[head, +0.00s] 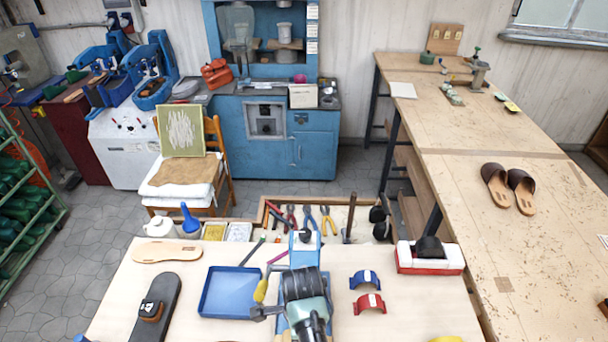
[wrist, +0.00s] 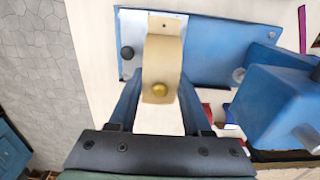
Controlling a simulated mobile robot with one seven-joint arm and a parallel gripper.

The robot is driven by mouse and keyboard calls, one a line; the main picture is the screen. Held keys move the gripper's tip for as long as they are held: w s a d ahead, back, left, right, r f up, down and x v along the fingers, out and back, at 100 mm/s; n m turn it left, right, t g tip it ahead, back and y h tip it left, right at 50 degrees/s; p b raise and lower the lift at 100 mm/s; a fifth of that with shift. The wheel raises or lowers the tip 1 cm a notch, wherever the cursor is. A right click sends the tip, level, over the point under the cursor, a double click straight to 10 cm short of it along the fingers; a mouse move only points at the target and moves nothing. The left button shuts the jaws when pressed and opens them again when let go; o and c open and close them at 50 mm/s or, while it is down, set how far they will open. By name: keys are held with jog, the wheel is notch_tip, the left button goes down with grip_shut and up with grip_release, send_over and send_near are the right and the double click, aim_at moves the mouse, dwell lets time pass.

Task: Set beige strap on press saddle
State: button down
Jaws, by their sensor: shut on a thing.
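The beige strap (wrist: 162,60) is a curved band with a brass stud on its near part and a small hole at its far end. My gripper (wrist: 160,88) is shut on it, with a blue finger at each side. Behind the strap in the wrist view is the press's blue base plate (wrist: 215,50) with a pale metal strip. I cannot tell whether the strap touches the press, and the saddle is not clearly visible. In the head view the blue press (head: 303,250) stands at the table's middle, partly behind my dark hand. The strap is hidden there.
A blue strap (head: 364,279) and a red strap (head: 370,303) lie right of the press. A red-and-white box (head: 430,258) stands at the right; tools lie behind.

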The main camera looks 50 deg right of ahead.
jog(key=shift+a+f+b, duration=0.1)
jog(key=shift+f+b, duration=0.55)
jog(key=shift+f, duration=0.15)
notch_tip(320, 180, down, 2)
jog(key=shift+f+b, duration=0.15)
jog(key=shift+b, duration=1)
jog(key=shift+f+b, duration=1.1)
jog(key=shift+f, duration=0.65)
jog(key=shift+f, duration=0.3)
jog(key=shift+c, duration=1.3)
grip_release()
jog(key=shift+o, duration=0.2)
jog(key=shift+o, duration=1.1)
